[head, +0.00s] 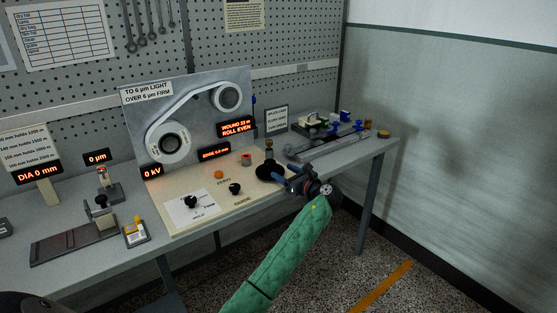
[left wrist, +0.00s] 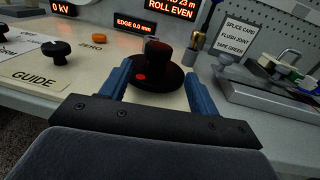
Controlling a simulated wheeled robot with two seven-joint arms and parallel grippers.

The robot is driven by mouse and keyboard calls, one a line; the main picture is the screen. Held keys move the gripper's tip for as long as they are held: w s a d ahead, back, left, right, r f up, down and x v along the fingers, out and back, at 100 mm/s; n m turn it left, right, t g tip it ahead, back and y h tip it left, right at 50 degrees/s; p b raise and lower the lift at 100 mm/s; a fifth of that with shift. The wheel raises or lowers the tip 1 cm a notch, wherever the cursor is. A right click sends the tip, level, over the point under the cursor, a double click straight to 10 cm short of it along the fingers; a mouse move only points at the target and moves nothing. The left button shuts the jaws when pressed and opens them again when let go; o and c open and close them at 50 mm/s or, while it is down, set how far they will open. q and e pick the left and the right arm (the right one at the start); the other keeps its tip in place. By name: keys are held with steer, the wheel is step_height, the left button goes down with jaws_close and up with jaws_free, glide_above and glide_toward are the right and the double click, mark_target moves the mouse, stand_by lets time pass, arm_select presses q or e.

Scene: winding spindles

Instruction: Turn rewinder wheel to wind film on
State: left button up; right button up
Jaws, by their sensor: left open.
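The rewinder panel (head: 198,135) stands at the back of the bench with two film rolls, and a white film band runs between the large lower roll (head: 169,143) and the smaller upper roll (head: 227,97). The black wheel (head: 270,172) with an upright handle sits at the right of the cream control plate; it also shows in the left wrist view (left wrist: 157,80), with a red dot on it. My left gripper (head: 280,178) is open, its blue fingers on either side of the wheel's near part. Whether they touch it is unclear. My right gripper is not in view.
Displays read WOUND 23 m ROLL EVEN (head: 237,127), EDGE 0.0 mm and 0 kV. A black guide knob (head: 235,188) and orange zero button (head: 219,174) lie left of the wheel. A splice card (head: 276,119) and splicing fixture (head: 325,140) stand to the right.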

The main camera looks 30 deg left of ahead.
mark_target(274, 166)
arm_select(q)
steer(key=shift+s+a+r, duration=0.3)
steer(key=shift+r, duration=0.1)
steer(key=p+x, duration=0.1)
steer(key=x, duration=0.4)
steer(key=shift+w+a, duration=0.25)
steer(key=shift+a, duration=0.05)
steer(key=shift+w+a+f, duration=0.2)
steer(key=shift+a, duration=0.45)
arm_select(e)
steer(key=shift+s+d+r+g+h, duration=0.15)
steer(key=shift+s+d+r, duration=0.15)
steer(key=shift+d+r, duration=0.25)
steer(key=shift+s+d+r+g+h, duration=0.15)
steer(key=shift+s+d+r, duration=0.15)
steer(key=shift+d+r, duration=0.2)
arm_select(q)
steer(key=shift+p, duration=0.3)
steer(key=c, duration=1)
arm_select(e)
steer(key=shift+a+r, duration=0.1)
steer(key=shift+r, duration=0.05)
